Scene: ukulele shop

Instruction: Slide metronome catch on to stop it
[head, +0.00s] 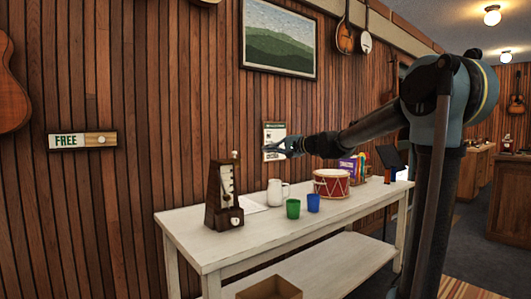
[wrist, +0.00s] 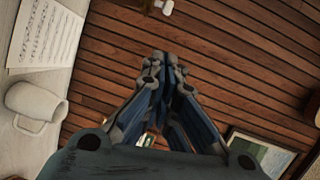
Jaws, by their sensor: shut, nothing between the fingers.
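The brown wooden metronome (head: 219,196) stands upright at the left end of the white table. It has a pale scale plate on its front, a small light knob (head: 235,155) at its top and a round white dial (head: 235,221) low on its front. Which part is the catch is too small to tell. My gripper (head: 268,148) is shut and empty, in the air to the right of the metronome's top and apart from it. In the wrist view my gripper (wrist: 165,62) points at the wood wall. A small pale piece at that view's top edge is cut off and unclear.
A sheet of music (wrist: 45,35) lies by the jug. A FREE sign (head: 82,140) hangs on the wall.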

